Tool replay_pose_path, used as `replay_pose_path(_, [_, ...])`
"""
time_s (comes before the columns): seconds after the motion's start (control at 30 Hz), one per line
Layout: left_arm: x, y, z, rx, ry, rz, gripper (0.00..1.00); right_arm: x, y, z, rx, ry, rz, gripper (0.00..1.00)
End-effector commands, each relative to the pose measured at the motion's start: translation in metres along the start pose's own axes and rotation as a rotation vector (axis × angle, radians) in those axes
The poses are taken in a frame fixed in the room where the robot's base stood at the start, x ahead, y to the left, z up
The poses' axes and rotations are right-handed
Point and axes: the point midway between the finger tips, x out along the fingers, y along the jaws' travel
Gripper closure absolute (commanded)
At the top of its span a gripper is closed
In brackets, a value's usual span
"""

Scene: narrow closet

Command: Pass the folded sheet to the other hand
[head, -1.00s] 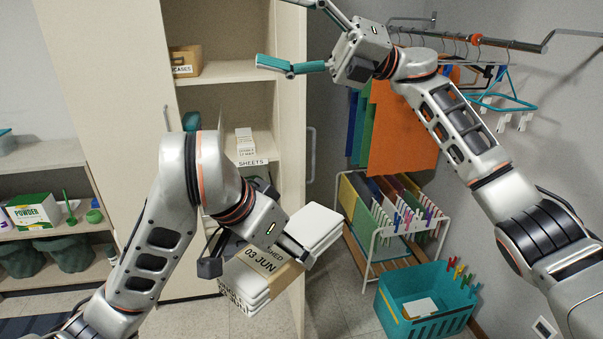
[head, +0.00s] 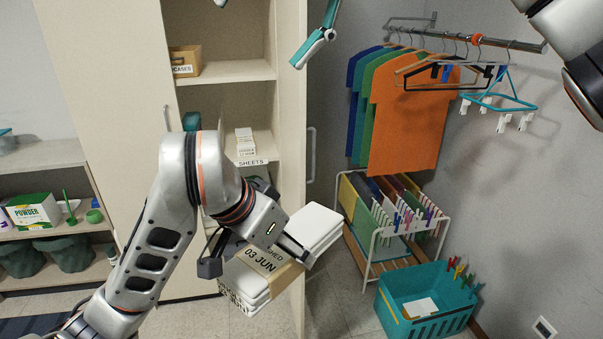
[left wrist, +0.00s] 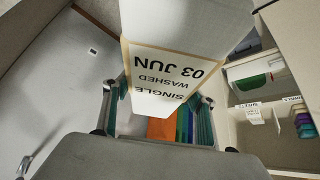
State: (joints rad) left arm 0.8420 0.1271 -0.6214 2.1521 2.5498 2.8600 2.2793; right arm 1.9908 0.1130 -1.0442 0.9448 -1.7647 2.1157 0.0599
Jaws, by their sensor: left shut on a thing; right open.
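The folded sheet (head: 318,226) is a thick white bundle with a tan paper band (head: 270,266) reading "WASHED 03 JUN". My left gripper (head: 262,256) is shut on it and holds it tilted in front of the open cabinet. In the left wrist view the banded bundle (left wrist: 165,72) sits between the fingers, its label upside down. My right gripper (head: 258,33) is open and empty at the top edge, above and apart from the sheet. One teal-tipped finger shows clearly; most of the gripper is out of frame.
The cabinet shelf (head: 225,72) bears a labelled box; a lower one has a "SHEETS" label (head: 252,162). A rail (head: 470,35) with hangers and coloured shirts is at right. Below stand a drying rack (head: 372,245) and a teal basket (head: 425,322). Grey shelves (head: 45,155) are at left.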

Motion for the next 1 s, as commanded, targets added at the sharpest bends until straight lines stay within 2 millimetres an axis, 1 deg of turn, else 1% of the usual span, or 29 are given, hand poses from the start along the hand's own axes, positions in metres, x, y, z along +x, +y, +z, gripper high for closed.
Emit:
replay_pose_path(0.03, [-0.001, 0.0, -0.001, 0.0, 0.002, -0.001, 0.82, 0.018, -0.015, 0.001, 0.087, 0.008, -0.066, 0.24])
replay_pose_path(0.17, [-0.001, 0.0, -0.001, 0.0, 0.002, -0.001, 0.82, 0.061, -0.058, 0.001, 0.345, -0.001, -0.243, 0.24])
replay_pose_path(0.2, [-0.001, 0.0, -0.001, 0.0, 0.002, -0.001, 0.82, 0.073, -0.072, 0.0, 0.423, -0.012, -0.297, 0.24])
replay_pose_path(0.33, [-0.001, 0.0, -0.001, 0.0, 0.003, -0.001, 0.82, 0.107, -0.114, -0.005, 0.651, -0.067, -0.46, 0.24])
replay_pose_path(0.4, [-0.001, 0.0, -0.001, 0.0, 0.003, -0.001, 0.82, 0.12, -0.135, -0.008, 0.753, -0.104, -0.533, 0.24])
replay_pose_path(0.5, [-0.001, 0.0, -0.001, 0.0, 0.003, -0.001, 0.82, 0.134, -0.158, -0.011, 0.866, -0.159, -0.613, 0.24])
replay_pose_path(0.6, [-0.001, 0.0, -0.001, 0.0, 0.003, -0.001, 0.82, 0.142, -0.173, -0.015, 0.942, -0.201, -0.665, 0.24])
replay_pose_path(0.7, [-0.001, 0.0, -0.001, 0.0, 0.003, -0.001, 0.82, 0.147, -0.182, -0.017, 0.98, -0.224, -0.693, 0.24])
replay_pose_path(0.87, [-0.001, 0.0, -0.001, 0.0, 0.003, -0.001, 0.82, 0.156, -0.192, -0.018, 0.997, -0.232, -0.703, 0.24])
replay_pose_path(1.0, [-0.001, 0.0, -0.001, 0.0, 0.003, -0.001, 0.82, 0.172, -0.204, -0.021, 0.994, -0.23, -0.701, 0.24])
